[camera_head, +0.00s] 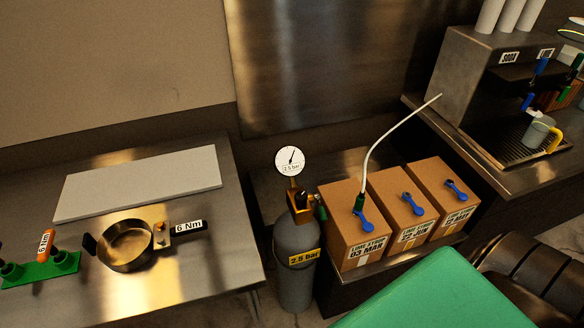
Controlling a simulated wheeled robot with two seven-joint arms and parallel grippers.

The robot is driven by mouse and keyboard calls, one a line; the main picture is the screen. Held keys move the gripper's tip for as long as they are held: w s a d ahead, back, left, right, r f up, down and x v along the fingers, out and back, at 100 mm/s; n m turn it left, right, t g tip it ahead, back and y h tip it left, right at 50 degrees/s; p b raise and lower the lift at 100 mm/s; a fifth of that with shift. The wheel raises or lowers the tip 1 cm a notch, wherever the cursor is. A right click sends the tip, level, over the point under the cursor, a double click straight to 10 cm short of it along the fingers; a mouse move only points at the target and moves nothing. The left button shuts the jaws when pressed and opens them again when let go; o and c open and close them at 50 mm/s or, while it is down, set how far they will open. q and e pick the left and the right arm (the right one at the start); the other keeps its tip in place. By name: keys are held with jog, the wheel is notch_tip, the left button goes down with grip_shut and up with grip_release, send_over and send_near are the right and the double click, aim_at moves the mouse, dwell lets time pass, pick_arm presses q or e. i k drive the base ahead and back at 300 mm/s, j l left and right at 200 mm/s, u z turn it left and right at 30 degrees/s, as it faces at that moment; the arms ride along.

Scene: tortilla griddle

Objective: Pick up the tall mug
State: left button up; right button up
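A grey mug (536,132) with a yellow handle stands on the dark drip tray (508,147) of the dispenser at the far right. Its handle points to the right. It is the only mug I can make out, and I cannot tell from this view alone how tall it is. Neither of my grippers shows in the head view.
The steel dispenser (462,75) has coloured tap levers above the mug. Boxes (345,235) with blue taps and a gas cylinder (296,262) stand in the middle. A green slab (435,292) is at the front. A pan (126,245) is on the left table.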

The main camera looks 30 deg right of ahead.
aim_at(541, 125)
jog(key=z, duration=2.55)
jog(key=i+l, duration=0.35)
jog(key=i+l+u, duration=0.15)
jog(key=i+l, duration=0.2)
jog(key=l, duration=0.2)
jog(key=i+l, duration=0.35)
jog(key=i+l+u, duration=0.1)
jog(key=i+l, duration=0.2)
jog(key=l, duration=0.3)
